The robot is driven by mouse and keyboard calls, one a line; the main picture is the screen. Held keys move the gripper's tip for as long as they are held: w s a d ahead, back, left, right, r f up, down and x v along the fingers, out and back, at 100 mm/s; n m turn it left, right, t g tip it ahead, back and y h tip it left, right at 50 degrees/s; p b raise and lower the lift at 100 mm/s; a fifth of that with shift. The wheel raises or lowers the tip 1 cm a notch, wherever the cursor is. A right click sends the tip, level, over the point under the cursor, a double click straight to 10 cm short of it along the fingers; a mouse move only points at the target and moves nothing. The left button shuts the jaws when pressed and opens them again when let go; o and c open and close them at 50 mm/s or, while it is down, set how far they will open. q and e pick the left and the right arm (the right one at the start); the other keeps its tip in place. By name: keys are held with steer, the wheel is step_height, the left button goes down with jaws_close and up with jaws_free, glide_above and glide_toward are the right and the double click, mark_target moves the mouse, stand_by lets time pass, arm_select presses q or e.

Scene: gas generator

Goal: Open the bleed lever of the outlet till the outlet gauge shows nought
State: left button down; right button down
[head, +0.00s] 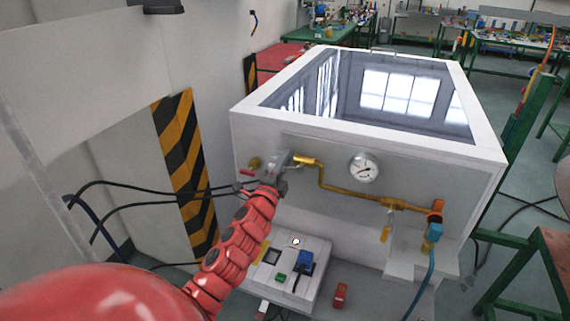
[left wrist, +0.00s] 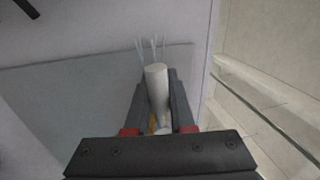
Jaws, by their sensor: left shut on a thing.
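The outlet gauge (head: 365,167) is a round white dial on the front of the white cabinet; its needle is too small to read. A brass pipe (head: 345,190) runs below it, from a brass fitting (head: 306,160) down to the right. My left gripper (head: 281,164) is at the panel, left of this fitting. In the left wrist view its fingers (left wrist: 158,98) are shut on a pale rounded piece (left wrist: 157,80), with a brass-coloured part (left wrist: 153,124) partly hidden between them. I cannot tell whether this piece is the bleed lever. My right gripper is out of view.
A red lever (head: 247,172) is left of my gripper. A switch box (head: 315,250) stands below. Black cables (head: 130,184) cross at left.

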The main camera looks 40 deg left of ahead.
arm_select(q)
steer(key=shift+r+m, duration=0.15)
steer(key=shift+m, duration=0.25)
steer(key=c, duration=0.8)
jaws_free()
steer(key=shift+o, duration=0.2)
steer(key=shift+s, duration=0.1)
steer(key=v, duration=1.7)
steer(key=shift+s, duration=0.15)
